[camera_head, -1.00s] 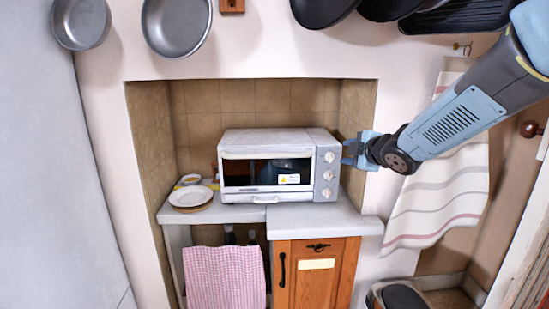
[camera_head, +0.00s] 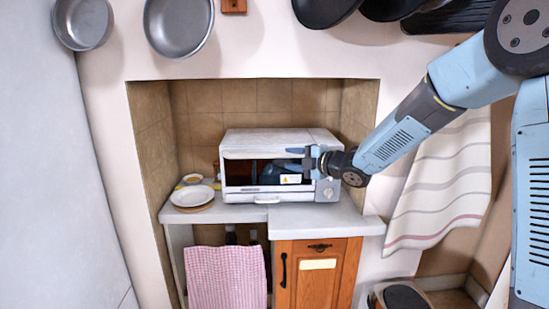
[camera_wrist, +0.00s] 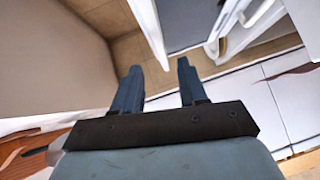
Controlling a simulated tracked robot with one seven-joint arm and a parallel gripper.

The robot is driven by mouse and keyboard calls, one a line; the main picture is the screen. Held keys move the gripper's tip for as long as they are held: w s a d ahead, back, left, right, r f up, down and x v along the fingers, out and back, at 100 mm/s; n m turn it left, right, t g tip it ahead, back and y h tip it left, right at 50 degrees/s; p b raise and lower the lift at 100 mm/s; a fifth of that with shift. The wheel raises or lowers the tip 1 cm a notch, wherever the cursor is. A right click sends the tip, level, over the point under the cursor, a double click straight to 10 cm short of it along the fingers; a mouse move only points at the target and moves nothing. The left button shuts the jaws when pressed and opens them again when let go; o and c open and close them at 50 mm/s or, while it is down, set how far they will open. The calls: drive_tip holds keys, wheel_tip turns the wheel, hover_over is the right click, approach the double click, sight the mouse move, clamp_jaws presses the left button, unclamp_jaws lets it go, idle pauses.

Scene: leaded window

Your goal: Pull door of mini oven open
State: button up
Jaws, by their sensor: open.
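The white mini oven (camera_head: 268,142) stands on the counter in the tiled niche in the head view. My gripper (camera_head: 296,160) is open and empty, in front of the oven's right part, above the handle's level. It hides most of the control knobs and part of the window. I cannot tell its exact gap to the oven front. In the wrist view both fingers of my gripper (camera_wrist: 158,78) are apart with nothing between them.
Plates (camera_head: 192,196) lie on the counter (camera_head: 240,213) left of the oven. A checked towel (camera_head: 226,280) hangs below, beside a wooden cabinet door (camera_head: 335,270). Pans (camera_head: 178,25) hang above the niche. A striped cloth (camera_head: 440,190) hangs at the right.

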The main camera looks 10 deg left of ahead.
sight(273, 156)
drive_tip(key=x, duration=0.8)
clamp_jaws()
idle(0.5)
